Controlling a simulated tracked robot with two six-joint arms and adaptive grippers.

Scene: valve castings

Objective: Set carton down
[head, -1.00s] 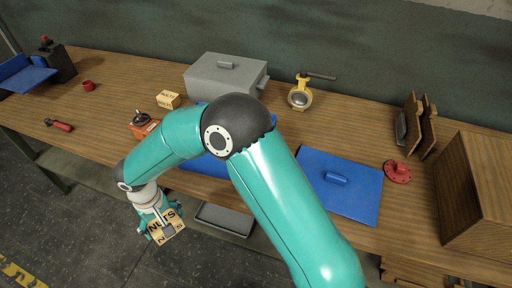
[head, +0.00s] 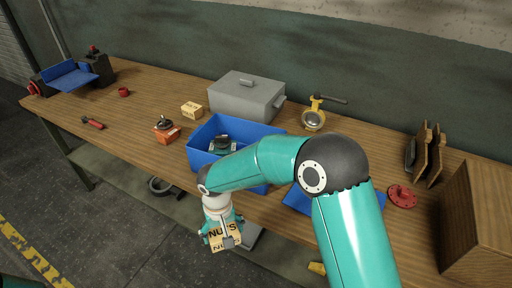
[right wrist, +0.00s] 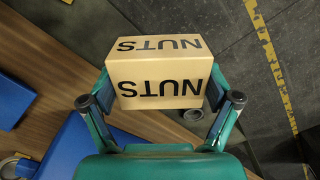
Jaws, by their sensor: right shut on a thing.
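My right gripper (head: 222,230) is shut on a tan carton marked NUTS (head: 226,240). It holds the carton in the air off the front edge of the wooden table (head: 125,115), with floor behind it in the picture. In the right wrist view the carton (right wrist: 160,82) sits between the two fingers, its NUTS lettering upside down, and hides what lies behind it. My left gripper is not in view.
A blue crate (head: 203,135) with a dark part inside stands behind my right arm. A blue lid (head: 298,200) is partly hidden.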

